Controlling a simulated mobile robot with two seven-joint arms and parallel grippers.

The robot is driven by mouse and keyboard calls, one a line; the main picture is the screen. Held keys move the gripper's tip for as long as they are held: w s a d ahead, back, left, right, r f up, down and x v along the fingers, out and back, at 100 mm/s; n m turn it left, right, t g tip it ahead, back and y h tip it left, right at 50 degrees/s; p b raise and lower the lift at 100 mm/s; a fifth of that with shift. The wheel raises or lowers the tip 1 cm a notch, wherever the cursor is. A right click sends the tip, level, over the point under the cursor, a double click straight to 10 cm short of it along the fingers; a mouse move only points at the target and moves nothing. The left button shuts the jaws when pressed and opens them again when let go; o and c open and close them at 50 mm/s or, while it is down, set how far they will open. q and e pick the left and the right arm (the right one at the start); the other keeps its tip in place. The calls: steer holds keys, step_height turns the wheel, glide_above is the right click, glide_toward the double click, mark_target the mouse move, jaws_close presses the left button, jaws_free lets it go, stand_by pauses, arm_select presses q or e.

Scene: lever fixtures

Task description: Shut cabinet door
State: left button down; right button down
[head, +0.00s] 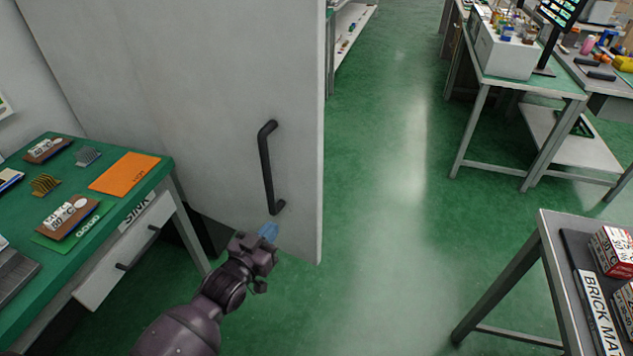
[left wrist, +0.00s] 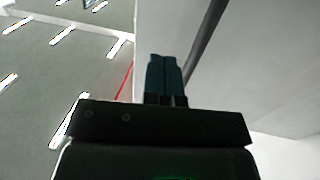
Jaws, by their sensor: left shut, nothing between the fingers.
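The cabinet door (head: 215,110) is a large light grey panel on the left of the head view. It carries a black vertical bar handle (head: 266,170) near its right edge. I cannot tell whether the fingers touch the door. My right gripper is not in view.
A green-topped workbench (head: 125,147) with a drawer (head: 125,255) stands at the left, close to the door. A grey table (head: 565,270) with boxes is at the lower right, and another workbench (head: 550,83) is at the upper right. Green floor (head: 385,190) lies free between them.

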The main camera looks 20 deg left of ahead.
arm_select(q)
steer(key=b, duration=0.2)
glide_toward(303, 187)
steer(key=x, duration=0.6)
steer(key=shift+w+d+f, duration=0.1)
steer(key=shift+w, duration=0.15)
steer(key=shift+w+d, duration=0.1)
steer(key=shift+w, duration=0.4)
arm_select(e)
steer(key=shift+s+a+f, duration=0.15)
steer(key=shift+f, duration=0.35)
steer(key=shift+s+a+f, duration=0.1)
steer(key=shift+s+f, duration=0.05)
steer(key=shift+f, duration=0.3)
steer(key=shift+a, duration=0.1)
